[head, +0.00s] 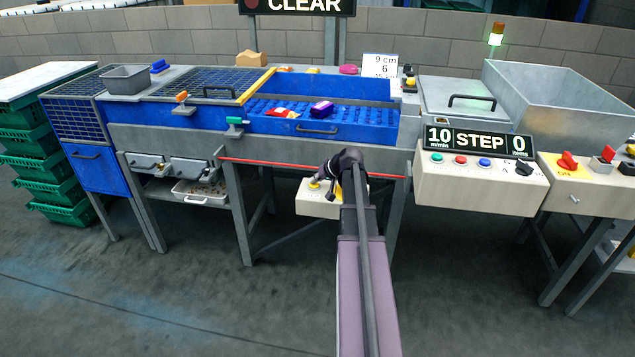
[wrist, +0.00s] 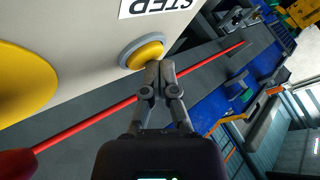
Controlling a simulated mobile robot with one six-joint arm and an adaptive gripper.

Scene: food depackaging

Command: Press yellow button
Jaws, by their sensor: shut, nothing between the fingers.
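In the head view the button (head: 314,185) is small, on the box (head: 313,202) under the blue conveyor. My gripper (wrist: 159,68) is shut and empty. Its fingertips overlap the button's lower edge in the wrist view; I cannot tell whether they touch it. In the head view my gripper (head: 320,177) is right above the button, and my arm hides the right part of the box.
A large yellow disc (wrist: 22,85) and a red part (wrist: 16,163) lie left of the button in the wrist view. A red cord (head: 300,166) runs along the conveyor's front. Another control box (head: 480,190) with several buttons stands to the right.

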